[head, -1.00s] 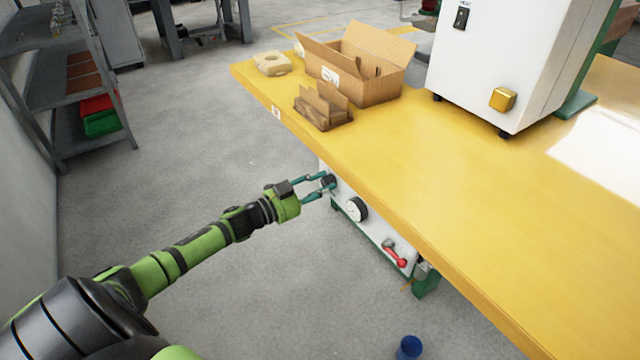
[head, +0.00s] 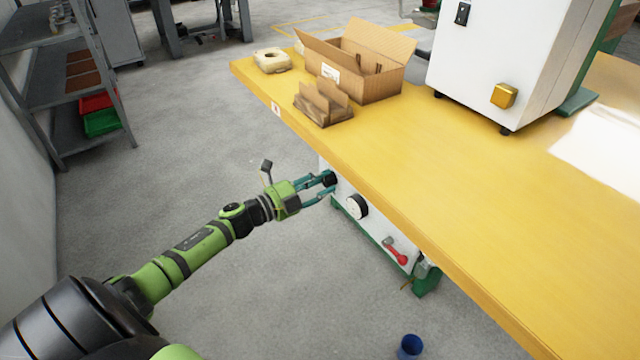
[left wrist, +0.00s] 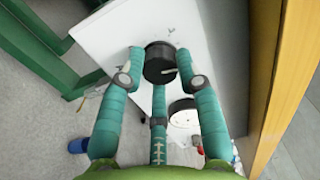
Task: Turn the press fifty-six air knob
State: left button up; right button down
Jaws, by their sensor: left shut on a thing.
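The black air knob (left wrist: 160,62) sits on the white panel (left wrist: 200,25) under the yellow table's edge. It has a light pointer mark on its face. My left gripper (head: 329,180) reaches it from the left, and its teal fingers are shut around the knob. In the left wrist view the fingertips (left wrist: 160,65) touch the knob's sides. In the head view the knob (head: 331,178) is partly hidden by the fingers. My right gripper does not show.
A round gauge (head: 357,206) and a red-handled valve (head: 397,254) are on the same panel, right of the knob. The yellow tabletop (head: 450,210) overhangs the panel. A cardboard box (head: 375,85) stands on it. A blue cup (head: 410,346) is on the floor.

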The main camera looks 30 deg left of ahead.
pick_arm(q)
jog(key=shift+m, duration=0.3)
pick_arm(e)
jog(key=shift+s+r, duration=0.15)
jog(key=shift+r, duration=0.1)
pick_arm(q)
jog(key=o, duration=1.1)
jog(key=shift+o, duration=0.2)
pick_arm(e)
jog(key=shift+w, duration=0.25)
pick_arm(q)
jog(key=v, duration=1.2)
jog(key=shift+d, duration=0.1)
